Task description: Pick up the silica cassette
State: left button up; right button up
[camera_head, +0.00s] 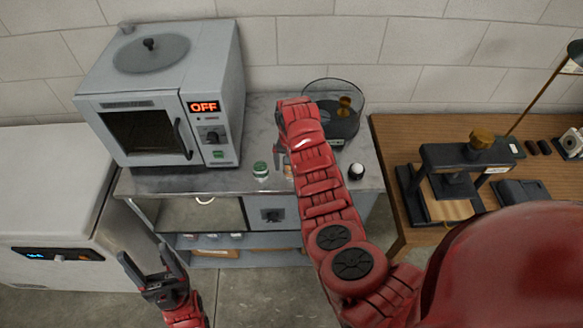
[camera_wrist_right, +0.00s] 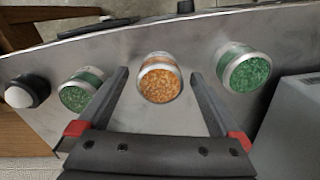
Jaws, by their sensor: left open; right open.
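Three small round silica cassettes with pale rims show in the right wrist view. An orange one (camera_wrist_right: 160,82) lies between and beyond the fingers of my right gripper (camera_wrist_right: 160,76), which is open and empty. A green one (camera_wrist_right: 244,72) is to its right; another green one (camera_wrist_right: 80,92) is to its left, partly behind a finger. In the head view one green cassette (camera_head: 260,170) stands on the grey counter (camera_head: 190,181); my right arm mostly hides the others. My left gripper (camera_head: 146,268) is open and empty, low in front of the counter.
An oven-like box (camera_head: 165,95) reading OFF stands left on the counter. A clear round vessel (camera_head: 345,100) is behind my right arm. A black-and-white knob-like item (camera_head: 356,171) sits to its right. A wooden table (camera_head: 400,145) with a black press (camera_head: 455,165) is further right.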

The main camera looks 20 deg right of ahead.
jog(key=c, duration=1.5)
